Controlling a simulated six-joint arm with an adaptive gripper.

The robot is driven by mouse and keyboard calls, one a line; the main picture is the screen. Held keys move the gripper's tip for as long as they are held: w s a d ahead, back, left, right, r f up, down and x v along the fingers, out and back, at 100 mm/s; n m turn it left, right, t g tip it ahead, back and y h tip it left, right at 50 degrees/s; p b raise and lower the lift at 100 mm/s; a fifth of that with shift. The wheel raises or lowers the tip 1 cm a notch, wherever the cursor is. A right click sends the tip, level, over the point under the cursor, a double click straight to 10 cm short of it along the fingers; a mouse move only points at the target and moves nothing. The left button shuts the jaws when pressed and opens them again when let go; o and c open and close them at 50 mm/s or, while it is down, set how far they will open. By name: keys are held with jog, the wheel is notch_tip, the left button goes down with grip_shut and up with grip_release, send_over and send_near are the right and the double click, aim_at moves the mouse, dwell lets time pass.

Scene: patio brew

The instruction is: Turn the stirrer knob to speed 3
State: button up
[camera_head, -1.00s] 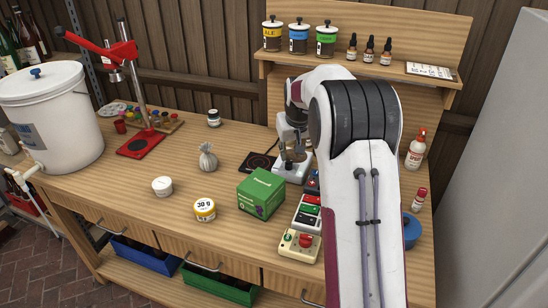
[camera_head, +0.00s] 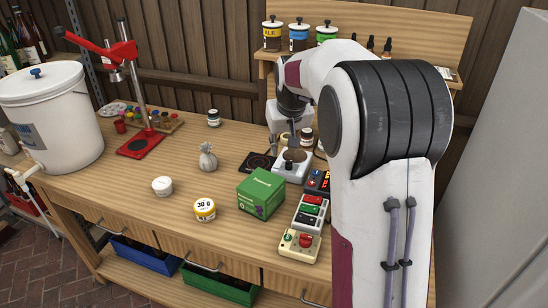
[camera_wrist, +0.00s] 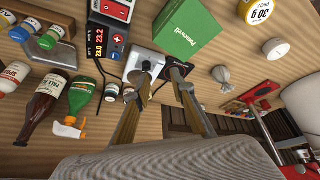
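A white, boxy device (camera_head: 280,171), which looks like the stirrer, stands on the bench right of a black square pad (camera_head: 257,162). In the wrist view the white device (camera_wrist: 153,58) lies near my fingertips and is partly covered by them. In the head view my gripper (camera_head: 290,150) is just above the device; contact cannot be told.
A green box (camera_head: 261,194) and a switch strip (camera_head: 311,211) stand in front of the device. A cream box with a red knob (camera_head: 300,245) is at the front edge. Bottles (camera_wrist: 45,100) crowd one side in the wrist view. The bench left of the pouch (camera_head: 208,158) has free room.

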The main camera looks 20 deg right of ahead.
jog(key=s+a+r, duration=0.6)
jog(key=s+a, duration=0.2)
jog(key=s, duration=0.3)
jog(key=shift+s+r+n, duration=0.25)
jog(key=shift+n, duration=0.05)
jog(key=shift+a, duration=0.1)
dwell(0.5)
jog(key=w+d+f+n, duration=0.6)
jog(key=w+n, duration=0.2)
jog(key=n, duration=0.7)
jog(key=w+d+f+n+h, duration=0.1)
jog(key=w+d+f+n, duration=0.5)
jog(key=n, duration=0.8)
jog(key=w+d, duration=0.1)
jog(key=w, duration=0.2)
jog(key=shift+f+n+g, duration=0.3)
jog(key=shift+f+n, duration=0.1)
